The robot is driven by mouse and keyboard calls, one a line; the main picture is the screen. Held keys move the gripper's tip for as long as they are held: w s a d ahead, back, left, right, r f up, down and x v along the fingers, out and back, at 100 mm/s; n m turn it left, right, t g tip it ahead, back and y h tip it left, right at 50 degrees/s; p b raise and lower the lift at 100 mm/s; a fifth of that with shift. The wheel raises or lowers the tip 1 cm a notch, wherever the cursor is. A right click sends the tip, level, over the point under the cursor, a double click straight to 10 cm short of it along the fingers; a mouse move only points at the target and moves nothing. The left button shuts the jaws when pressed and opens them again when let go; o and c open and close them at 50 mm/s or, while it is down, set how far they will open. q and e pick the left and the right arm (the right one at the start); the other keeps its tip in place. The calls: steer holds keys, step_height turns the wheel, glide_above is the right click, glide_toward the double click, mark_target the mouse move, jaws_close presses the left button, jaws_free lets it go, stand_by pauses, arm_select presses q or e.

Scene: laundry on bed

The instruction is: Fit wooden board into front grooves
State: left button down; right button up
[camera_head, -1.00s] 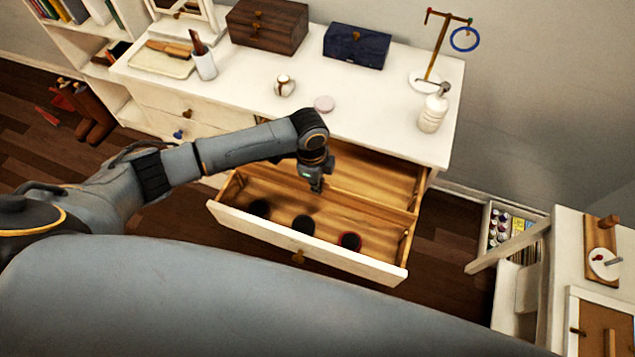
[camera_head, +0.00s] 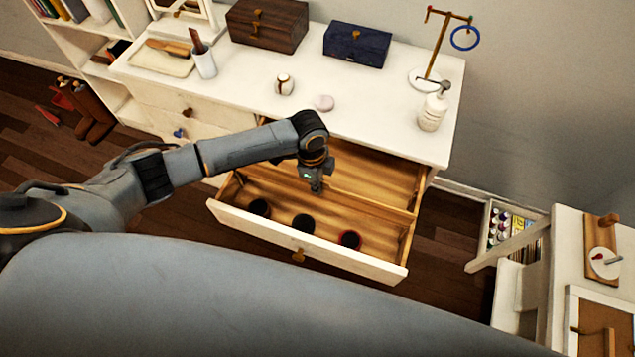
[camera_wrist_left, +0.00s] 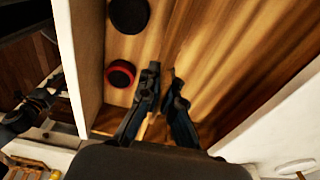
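The open drawer (camera_head: 310,250) has a white front panel and a bare wood inside. A wooden board (camera_head: 372,207) appears to run lengthwise across it, with its upper edge below and right of my left gripper. My left gripper (camera_head: 315,187) points down into the drawer near the middle of that edge. In the left wrist view its two dark fingertips (camera_wrist_left: 164,72) stand a small gap apart over wood. I cannot tell whether the board is between them. The grooves cannot be made out. My right gripper is not in view.
Several dark round pieces, including a red-rimmed one (camera_head: 350,240), lie along the drawer front. A white side table (camera_head: 572,262) stands at right.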

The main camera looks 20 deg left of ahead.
arm_select(q)
steer(key=shift+f+b, duration=2.85)
steer(key=shift+f, duration=1.65)
steer(key=c, duration=2)
jaws_free()
steer(key=o, duration=0.6)
steer(key=shift+c, duration=0.2)
steer(key=r, duration=0.8)
steer(key=a+r, duration=0.1)
steer(key=r, duration=0.3)
